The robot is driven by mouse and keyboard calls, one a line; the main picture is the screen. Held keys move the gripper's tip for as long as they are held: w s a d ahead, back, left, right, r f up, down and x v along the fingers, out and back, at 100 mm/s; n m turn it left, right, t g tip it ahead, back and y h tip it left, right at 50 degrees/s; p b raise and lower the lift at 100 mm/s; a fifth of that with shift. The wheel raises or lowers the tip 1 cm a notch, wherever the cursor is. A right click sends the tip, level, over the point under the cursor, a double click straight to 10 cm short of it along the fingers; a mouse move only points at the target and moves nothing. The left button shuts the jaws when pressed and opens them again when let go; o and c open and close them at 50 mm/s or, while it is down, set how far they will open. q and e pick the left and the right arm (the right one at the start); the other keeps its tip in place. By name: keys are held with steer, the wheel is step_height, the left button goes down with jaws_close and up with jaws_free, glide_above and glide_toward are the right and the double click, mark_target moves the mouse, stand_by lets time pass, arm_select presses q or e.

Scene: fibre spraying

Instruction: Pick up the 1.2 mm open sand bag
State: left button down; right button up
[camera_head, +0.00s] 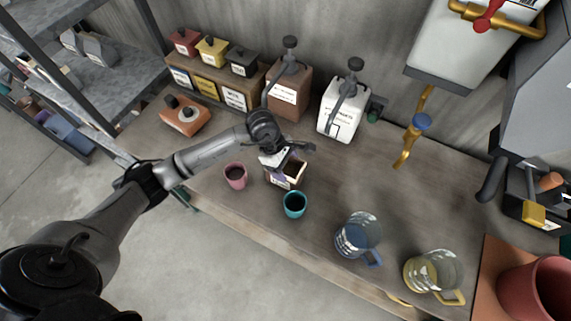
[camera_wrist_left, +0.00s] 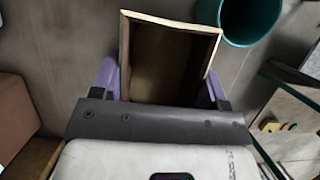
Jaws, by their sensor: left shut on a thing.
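The open sand bag (camera_head: 296,172) is a small box-shaped bag with pale edges and a dark inside, near the middle of the wooden table in the head view. My left gripper (camera_head: 283,168) reaches it from the upper left and is shut on it. In the left wrist view the bag (camera_wrist_left: 172,62) sits between the purple fingers of the left gripper (camera_wrist_left: 165,85), its open top facing the camera. The label is too small to read, and I cannot tell whether the bag touches the table. My right gripper is not in view.
A pink cup (camera_head: 235,176) and a teal cup (camera_head: 295,205) stand close to the bag. A blue jug (camera_head: 358,236) and a yellow jug (camera_head: 432,272) stand to the right. A brown dispenser (camera_head: 290,92) and a white dispenser (camera_head: 341,110) stand behind. The table's centre right is clear.

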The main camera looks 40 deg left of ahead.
arm_select(q)
steer(key=shift+c, duration=0.7)
jaws_free()
